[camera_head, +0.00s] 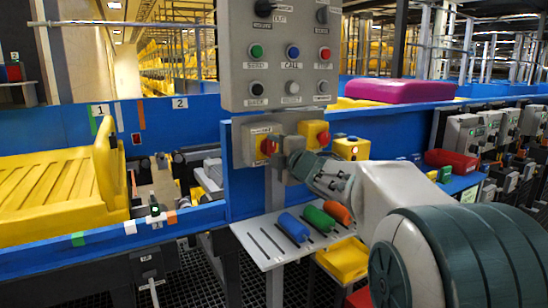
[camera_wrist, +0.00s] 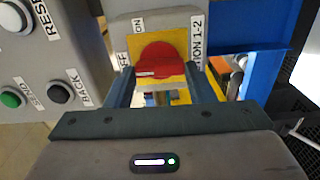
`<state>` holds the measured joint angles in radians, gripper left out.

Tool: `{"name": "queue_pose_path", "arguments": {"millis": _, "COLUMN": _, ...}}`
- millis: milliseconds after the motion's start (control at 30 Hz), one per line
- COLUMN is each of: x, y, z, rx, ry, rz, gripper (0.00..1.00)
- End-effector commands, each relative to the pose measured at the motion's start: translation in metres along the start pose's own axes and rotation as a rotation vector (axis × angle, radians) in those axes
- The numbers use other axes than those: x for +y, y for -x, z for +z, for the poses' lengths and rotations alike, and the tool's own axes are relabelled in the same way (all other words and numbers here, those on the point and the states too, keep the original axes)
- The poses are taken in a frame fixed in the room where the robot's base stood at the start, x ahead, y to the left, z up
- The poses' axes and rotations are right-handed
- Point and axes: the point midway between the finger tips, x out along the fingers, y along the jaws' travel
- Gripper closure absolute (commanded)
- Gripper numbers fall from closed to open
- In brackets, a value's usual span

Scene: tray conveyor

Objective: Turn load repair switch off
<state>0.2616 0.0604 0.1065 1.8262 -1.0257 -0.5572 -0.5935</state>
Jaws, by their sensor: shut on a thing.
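A red rotary switch knob (camera_wrist: 158,60) sits on a yellow plate on a grey box in the wrist view, with OFF and ON labels on one side and a label ending "ION 1-2" on the other. In the head view the knob (camera_head: 267,146) shows on the grey switch box (camera_head: 252,137) under the button panel. My gripper (camera_head: 284,152) is at that box, with its two fingers on either side of the knob, shut on it. The fingertips partly hide the box's right side. I cannot read "load repair" on any label.
The grey button panel (camera_head: 282,85) is just above my gripper. A second red knob on a yellow box (camera_head: 314,130) is close by on the right. Below is a white shelf (camera_head: 264,245) with blue, green and orange handles. A yellow tray (camera_head: 50,190) lies on the left conveyor.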

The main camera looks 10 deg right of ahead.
Motion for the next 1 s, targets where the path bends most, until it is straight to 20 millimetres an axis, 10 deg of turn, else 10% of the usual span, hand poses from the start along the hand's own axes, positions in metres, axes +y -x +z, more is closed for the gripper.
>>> {"name": "queue_pose_path", "arguments": {"millis": 633, "x": -0.0014, "y": 0.0000, "z": -0.0002, "rx": 0.000, "ry": 0.051, "rz": -0.003, "gripper": 0.74}}
{"name": "queue_pose_path", "arguments": {"millis": 667, "x": -0.0014, "y": 0.0000, "z": -0.0002, "rx": 0.000, "ry": 0.051, "rz": -0.003, "gripper": 0.45}}
{"name": "queue_pose_path", "arguments": {"millis": 733, "x": -0.0013, "y": 0.0000, "z": -0.0001, "rx": 0.000, "ry": 0.051, "rz": -0.002, "gripper": 0.29}}
{"name": "queue_pose_path", "arguments": {"millis": 1000, "x": -0.0005, "y": 0.0005, "z": 0.0001, "rx": 0.000, "ry": 0.050, "rz": -0.001, "gripper": 0.29}}
